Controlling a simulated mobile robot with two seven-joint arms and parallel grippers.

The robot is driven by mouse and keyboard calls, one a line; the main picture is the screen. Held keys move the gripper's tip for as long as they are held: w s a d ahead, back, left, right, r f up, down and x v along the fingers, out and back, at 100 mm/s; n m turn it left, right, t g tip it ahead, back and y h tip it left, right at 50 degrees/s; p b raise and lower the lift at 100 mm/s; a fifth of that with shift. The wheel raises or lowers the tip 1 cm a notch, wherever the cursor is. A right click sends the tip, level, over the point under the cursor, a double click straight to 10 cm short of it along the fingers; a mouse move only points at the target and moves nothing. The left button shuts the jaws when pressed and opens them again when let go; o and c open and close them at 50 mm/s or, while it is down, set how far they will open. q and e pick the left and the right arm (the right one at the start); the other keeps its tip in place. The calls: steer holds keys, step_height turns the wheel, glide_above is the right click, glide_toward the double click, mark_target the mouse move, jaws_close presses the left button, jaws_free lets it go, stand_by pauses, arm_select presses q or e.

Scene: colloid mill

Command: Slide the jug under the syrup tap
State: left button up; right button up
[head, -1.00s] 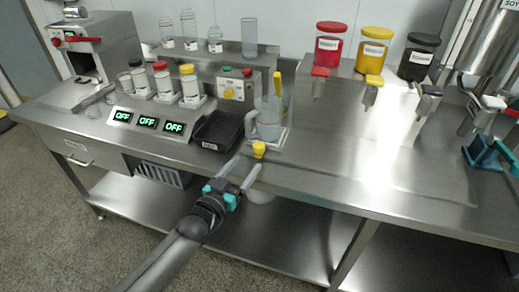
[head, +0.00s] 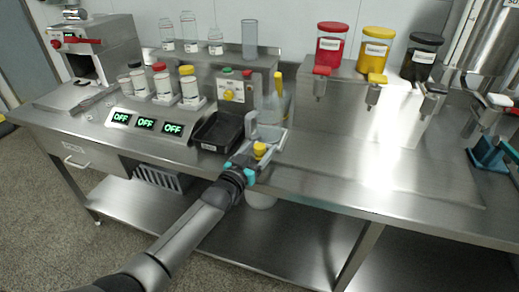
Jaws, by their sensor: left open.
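The clear jug (head: 269,118), with a grey handle on its left, stands near the front edge of the steel counter, in front of the small control box. My left gripper (head: 264,142) is open at the jug's lower front, its fingers pointing toward it. The fingers partly cover the jug's base, and I cannot tell whether they touch it. Three jars with taps stand to the right: red tap (head: 320,86), yellow tap (head: 374,94) and black tap (head: 430,101). I cannot tell which one is the syrup tap. My right gripper is not in view.
A black tray (head: 217,132) lies left of the jug, beside the OFF display panel (head: 146,123). The counter (head: 340,165) right of the jug is clear. A teal stand (head: 489,155) is at the far right.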

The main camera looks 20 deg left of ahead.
arm_select(q)
steer(key=shift+c, duration=0.4)
jaws_close()
stand_by(0.9)
